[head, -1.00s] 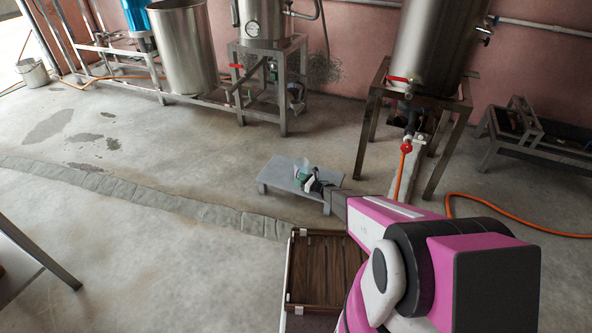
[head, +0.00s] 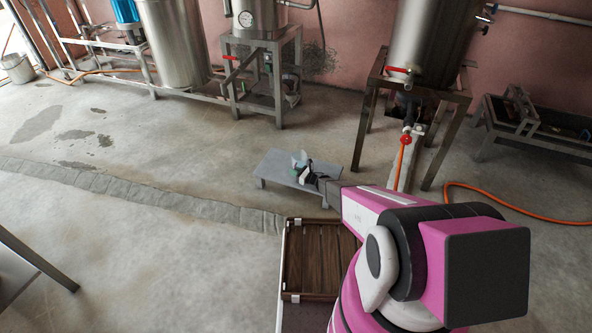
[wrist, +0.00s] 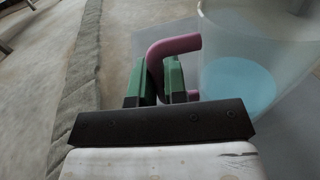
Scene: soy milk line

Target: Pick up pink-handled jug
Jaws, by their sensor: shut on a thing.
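The pink-handled jug (wrist: 245,60) is a translucent vessel at the right of the wrist view, with light blue showing low inside it. Its pink handle (wrist: 178,45) passes between the green finger pads of my gripper (wrist: 157,80). My gripper is shut on the handle. In the head view, the jug (head: 298,159) is small, at the low grey table (head: 276,172), with my gripper (head: 307,174) at its right side. I cannot tell whether its base touches the table.
A wooden slatted crate (head: 290,262) is in front of the low table. A steel tank on a stand (head: 372,108) with an orange hose (head: 398,165) is at the right. A grey strip (head: 150,196) crosses the floor. Open floor lies to the left.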

